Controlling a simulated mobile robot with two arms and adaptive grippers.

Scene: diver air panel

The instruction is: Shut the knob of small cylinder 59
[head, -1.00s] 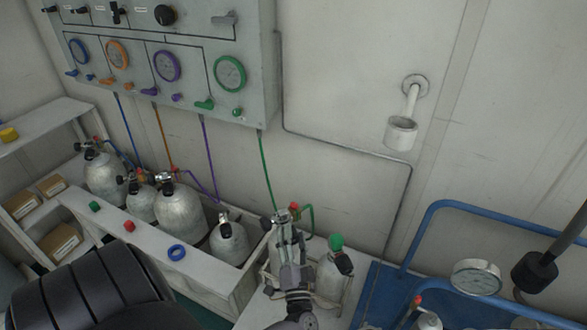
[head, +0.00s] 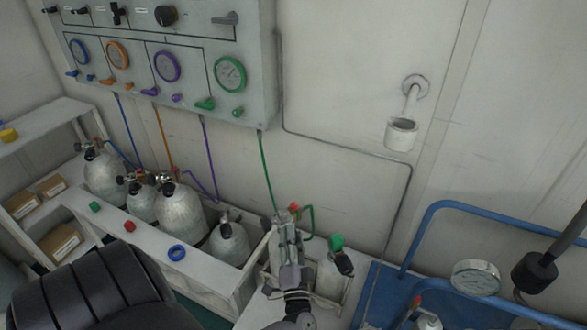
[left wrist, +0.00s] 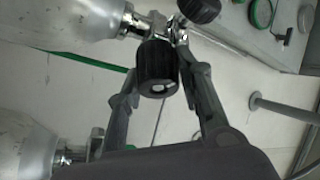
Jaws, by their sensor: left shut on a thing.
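My left gripper (head: 288,238) stands over a small grey cylinder behind the front ledge, below the green hose, and mostly hides it in the head view. In the left wrist view, a ribbed black knob (left wrist: 156,68) sits between the two fingers of this gripper (left wrist: 158,62), which is shut on it. The knob joins a metal valve beside the silver cylinder (left wrist: 75,22). A second black knob (left wrist: 199,9) shows at the top edge. No number 59 can be read on any cylinder. My right gripper is not in view.
A small cylinder with a green top (head: 335,272) stands close to the right of my gripper. Several grey cylinders, one of them here (head: 228,243), stand to the left. A gauge panel (head: 255,95) hangs above. A blue rail (head: 425,225) is at the right.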

